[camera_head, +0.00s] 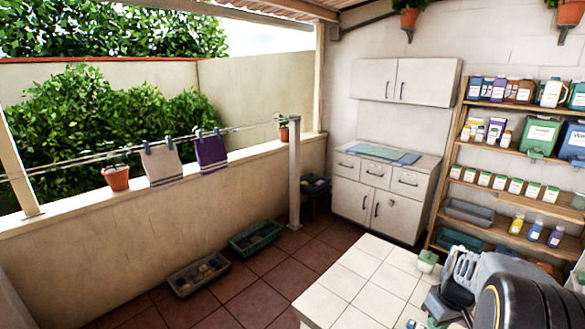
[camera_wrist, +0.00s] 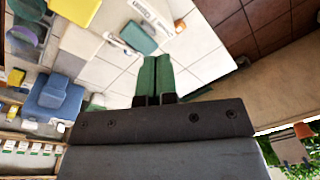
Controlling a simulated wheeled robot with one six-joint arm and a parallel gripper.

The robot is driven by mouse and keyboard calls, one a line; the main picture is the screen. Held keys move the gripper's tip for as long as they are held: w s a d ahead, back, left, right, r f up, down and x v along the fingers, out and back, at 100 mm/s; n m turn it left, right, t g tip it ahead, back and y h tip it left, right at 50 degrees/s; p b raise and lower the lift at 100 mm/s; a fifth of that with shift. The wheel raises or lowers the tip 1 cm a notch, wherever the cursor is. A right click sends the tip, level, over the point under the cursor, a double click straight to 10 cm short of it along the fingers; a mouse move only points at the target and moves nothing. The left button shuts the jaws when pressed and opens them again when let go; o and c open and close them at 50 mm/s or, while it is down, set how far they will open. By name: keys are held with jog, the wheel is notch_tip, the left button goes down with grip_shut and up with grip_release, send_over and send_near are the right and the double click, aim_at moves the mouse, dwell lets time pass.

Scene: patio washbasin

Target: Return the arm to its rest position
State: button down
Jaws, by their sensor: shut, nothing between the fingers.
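My gripper (camera_wrist: 155,77) shows in the wrist view with its two green fingers side by side and touching. It is shut and empty. The fingers appear over the white tiled counter (camera_wrist: 112,75), seen turned in this view. In the camera_head view my grey and black arm is folded at the lower right, beside the white tiled counter (camera_head: 352,287). The arm's links hide part of the counter, and the fingers are not clear there.
A small white and green container (camera_head: 427,261) stands at the counter's far edge. Shelves with bottles and boxes (camera_head: 535,140) stand at the right. A white cabinet (camera_head: 380,195) is at the back. Two crates (camera_head: 255,236) (camera_head: 198,273) lie on the floor by the wall.

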jog(key=s+a+r+t, duration=0.1)
jog(key=s+a+r, duration=0.2)
jog(key=a, duration=0.3)
jog(key=s+a+r+m+t, duration=0.1)
jog(key=s+a+r, duration=0.2)
jog(key=a, duration=0.4)
jog(key=s+a+r+m+t+h, duration=0.1)
jog(key=s+a+r+t, duration=0.1)
jog(key=a, duration=0.4)
jog(key=v, duration=0.3)
jog(key=shift+s+a, duration=0.15)
jog(key=shift+s, duration=0.15)
jog(key=shift+f+m, duration=0.15)
jog(key=shift+m, duration=0.15)
jog(key=w+d+f+m+g+b, duration=0.1)
jog(key=w+d+f+m+b, duration=0.25)
jog(key=d+m, duration=0.4)
jog(key=w+d+f+m+g+b, duration=0.2)
jog(key=w+d+f+m+b, duration=0.15)
jog(key=d, duration=0.65)
jog(key=w+d+r+m+y+b, duration=0.1)
jog(key=w+d+r+m+b, duration=0.1)
jog(key=m, duration=1.3)
jog(key=shift+w+d+r+m+y, duration=0.35)
jog(key=shift+w+d+r, duration=0.25)
jog(key=shift+d+r, duration=0.9)
